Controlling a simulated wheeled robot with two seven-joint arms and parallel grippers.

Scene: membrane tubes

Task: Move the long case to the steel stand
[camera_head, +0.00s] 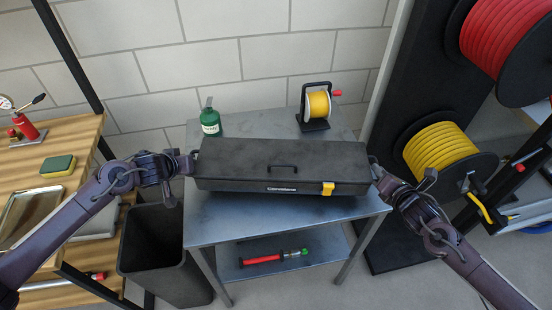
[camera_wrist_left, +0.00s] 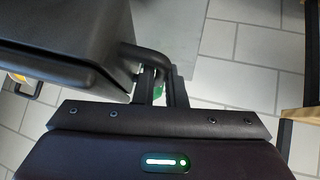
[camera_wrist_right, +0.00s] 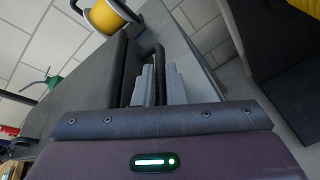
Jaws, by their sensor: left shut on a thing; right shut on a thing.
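The long black case (camera_head: 240,160), with a top handle and a yellow latch, is level at the steel stand (camera_head: 225,228), over its top. Whether it touches the top or hangs just above I cannot tell. My left gripper (camera_head: 191,164) is shut on the case's left end handle, which shows in the left wrist view (camera_wrist_left: 150,57). My right gripper (camera_head: 376,170) is shut on the right end handle, which shows in the right wrist view (camera_wrist_right: 152,60). The fingertips partly hide both end handles.
A red tube (camera_head: 262,260) lies on the lower shelf. A dark bin (camera_head: 160,250) and wooden bench (camera_head: 70,145) are left; a rack with hose reels (camera_head: 440,150) is right.

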